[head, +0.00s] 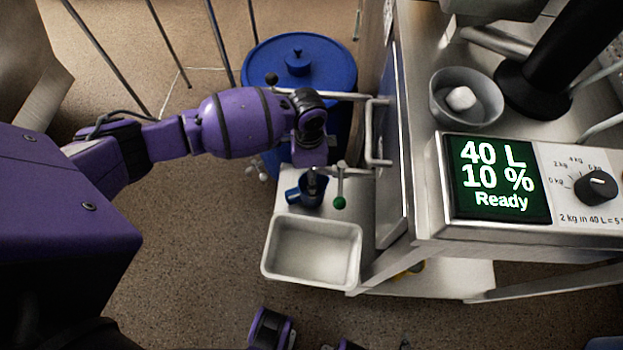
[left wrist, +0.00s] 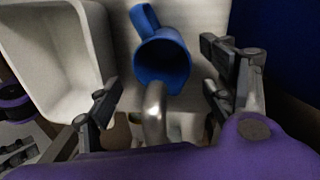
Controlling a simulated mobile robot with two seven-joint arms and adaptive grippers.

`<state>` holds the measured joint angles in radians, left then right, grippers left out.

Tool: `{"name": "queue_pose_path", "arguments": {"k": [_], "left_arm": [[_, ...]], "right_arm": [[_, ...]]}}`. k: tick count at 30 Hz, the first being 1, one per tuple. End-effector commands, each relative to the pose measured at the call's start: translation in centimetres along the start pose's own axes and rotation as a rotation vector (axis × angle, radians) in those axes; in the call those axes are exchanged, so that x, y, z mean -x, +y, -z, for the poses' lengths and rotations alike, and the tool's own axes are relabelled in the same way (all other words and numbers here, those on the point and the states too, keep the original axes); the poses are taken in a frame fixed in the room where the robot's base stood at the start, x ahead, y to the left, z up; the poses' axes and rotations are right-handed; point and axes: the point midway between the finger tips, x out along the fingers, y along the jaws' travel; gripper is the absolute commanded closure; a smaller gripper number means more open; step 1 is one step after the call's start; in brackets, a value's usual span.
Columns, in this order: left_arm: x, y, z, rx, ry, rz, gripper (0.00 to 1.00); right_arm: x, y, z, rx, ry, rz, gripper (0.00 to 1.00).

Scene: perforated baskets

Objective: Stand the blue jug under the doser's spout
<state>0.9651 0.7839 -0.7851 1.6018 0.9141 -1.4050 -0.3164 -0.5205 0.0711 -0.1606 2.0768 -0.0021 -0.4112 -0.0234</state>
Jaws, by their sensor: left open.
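The blue jug (head: 310,190) stands on a pale shelf, mouth up, below my left wrist in the head view. In the left wrist view, the jug (left wrist: 163,62) has its handle pointing to the top left. The doser's curved metal spout (left wrist: 155,112) reaches from the bottom toward the jug's near rim; its tip overlaps that rim in the picture, and I cannot tell the height between them. My left gripper (left wrist: 162,90) is open, its fingers apart on either side of the spout and jug, not touching the jug.
A white tray (head: 268,265) sits beside the jug. A lever with a green knob (head: 340,203) is right of the jug. A blue lidded drum (head: 333,62) stands behind. The doser's display (head: 498,180) reads 40 L, 10 %, Ready. A grey bowl (head: 440,100) holds a white lump.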

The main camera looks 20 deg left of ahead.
Motion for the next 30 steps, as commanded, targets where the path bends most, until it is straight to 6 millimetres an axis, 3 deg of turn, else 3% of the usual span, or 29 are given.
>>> {"name": "queue_pose_path", "arguments": {"k": [1,6,12,30], "left_arm": [[1.5,-0.2,0.0,0.0,0.001,0.004,0.25],[5.2,-0.1,0.0,-0.001,0.001,0.004,0.25],[7.9,-0.1,0.0,0.001,0.001,0.002,0.25],[8.6,0.0,-0.1,0.001,-0.001,-0.001,0.25]], "right_arm": [[0.2,0.0,0.3,0.0,0.004,-0.001,1.0],[0.6,0.1,0.9,0.0,0.012,-0.003,1.0],[0.8,0.3,1.0,-0.001,0.014,-0.005,1.0],[1.0,0.4,0.6,-0.001,0.004,-0.007,1.0]]}}
